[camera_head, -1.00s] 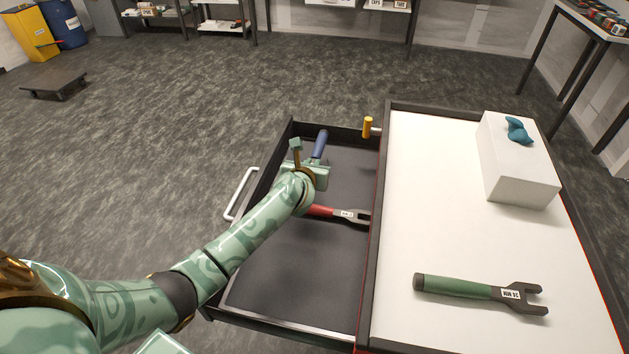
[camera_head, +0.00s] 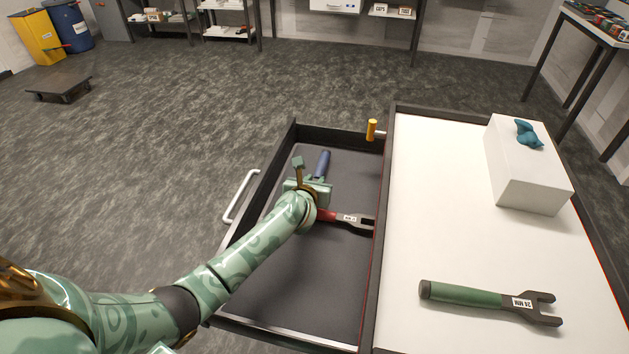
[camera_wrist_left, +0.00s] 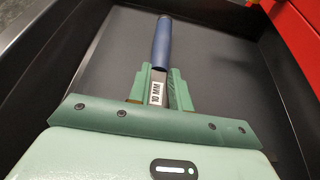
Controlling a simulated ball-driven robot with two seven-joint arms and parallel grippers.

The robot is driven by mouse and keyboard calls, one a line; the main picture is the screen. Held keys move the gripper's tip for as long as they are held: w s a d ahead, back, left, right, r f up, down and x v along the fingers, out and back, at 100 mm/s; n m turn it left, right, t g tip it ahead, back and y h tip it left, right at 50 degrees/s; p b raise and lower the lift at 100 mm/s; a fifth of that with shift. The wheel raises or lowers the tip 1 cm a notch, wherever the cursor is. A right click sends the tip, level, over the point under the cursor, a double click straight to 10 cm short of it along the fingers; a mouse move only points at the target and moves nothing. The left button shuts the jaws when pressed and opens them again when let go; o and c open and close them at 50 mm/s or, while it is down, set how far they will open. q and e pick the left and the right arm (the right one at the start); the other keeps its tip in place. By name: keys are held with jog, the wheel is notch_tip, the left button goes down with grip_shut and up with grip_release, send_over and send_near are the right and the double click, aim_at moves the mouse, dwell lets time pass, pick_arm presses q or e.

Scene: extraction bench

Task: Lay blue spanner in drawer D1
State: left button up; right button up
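The blue spanner (camera_head: 323,163) is in the open drawer (camera_head: 290,290), toward its far end. In the left wrist view its blue handle (camera_wrist_left: 162,45) points away from me, and its dark shaft carries a "10 MM" label. My left gripper (camera_head: 314,187) is inside the drawer outline, with its fingers (camera_wrist_left: 159,82) shut on both sides of the shaft. The spanner's jaw end is hidden under the gripper. I cannot tell whether the spanner touches the drawer floor. My right gripper is not in view.
A red spanner (camera_head: 350,218) lies in the drawer just nearer than my gripper, partly hidden by my arm. The drawer's near part is clear. On the white bench top (camera_head: 430,220) are a green spanner (camera_head: 470,295) and a white box (camera_head: 530,180) with a teal object (camera_head: 528,134).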

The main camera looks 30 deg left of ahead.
pick_arm(q)
jog(key=shift+o, duration=0.5)
jog(key=shift+r, duration=0.15)
jog(key=s+r+p, duration=0.2)
jog(key=shift+s+d+r+p, duration=0.3)
jog(key=shift+s+d+r, duration=0.05)
jog(key=p+v, duration=0.2)
jog(key=v, duration=0.6)
jog(key=shift+s+p, duration=0.3)
jog(key=shift+s, duration=0.15)
